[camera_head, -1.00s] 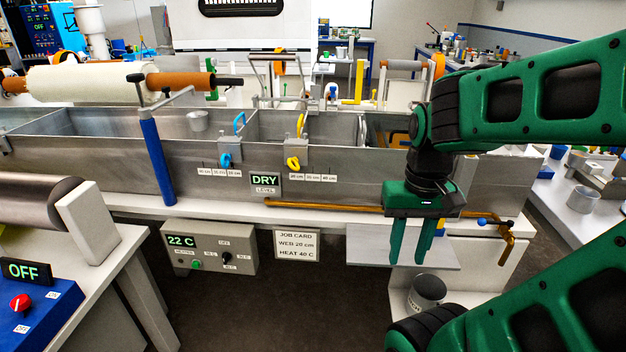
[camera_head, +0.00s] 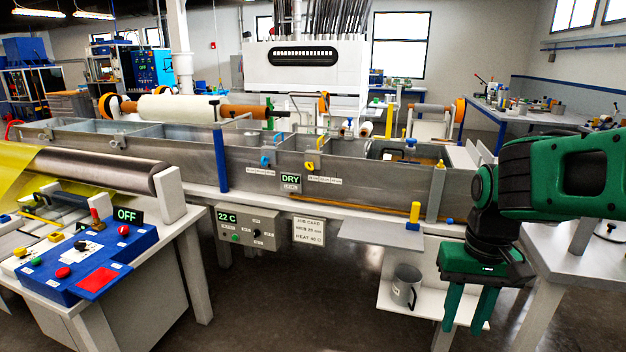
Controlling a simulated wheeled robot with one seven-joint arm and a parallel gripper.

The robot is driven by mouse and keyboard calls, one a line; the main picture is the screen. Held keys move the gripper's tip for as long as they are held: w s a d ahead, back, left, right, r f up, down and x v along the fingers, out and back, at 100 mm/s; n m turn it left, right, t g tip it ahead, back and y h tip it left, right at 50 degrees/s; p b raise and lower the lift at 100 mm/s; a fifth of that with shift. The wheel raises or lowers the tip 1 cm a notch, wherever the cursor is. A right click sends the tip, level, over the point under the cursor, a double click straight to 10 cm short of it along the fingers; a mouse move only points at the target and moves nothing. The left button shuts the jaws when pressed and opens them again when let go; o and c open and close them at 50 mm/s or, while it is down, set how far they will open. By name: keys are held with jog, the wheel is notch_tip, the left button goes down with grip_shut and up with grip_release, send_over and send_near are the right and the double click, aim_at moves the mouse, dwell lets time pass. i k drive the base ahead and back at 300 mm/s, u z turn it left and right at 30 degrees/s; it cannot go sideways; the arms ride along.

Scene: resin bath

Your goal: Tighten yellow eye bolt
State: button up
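The yellow eye bolt (camera_head: 309,167) is a small ring on the front wall of the steel bath (camera_head: 345,185), right of a blue eye bolt (camera_head: 265,162). My gripper (camera_head: 464,326) hangs fingers down at the lower right, well apart from the yellow eye bolt. Its two green fingers are spread, with nothing seen between them. The bolt's thread is hidden.
A white shelf with a grey mug (camera_head: 406,286) lies beside my gripper. A grey plate (camera_head: 381,234) juts out below the bath. An orange rod (camera_head: 370,214) runs along the bath front. A blue control panel (camera_head: 90,262) stands at left. The floor between is clear.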

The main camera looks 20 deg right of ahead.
aim_at(308, 166)
jog(key=z, duration=0.5)
jog(key=i, duration=1.6)
jog(key=z, duration=0.05)
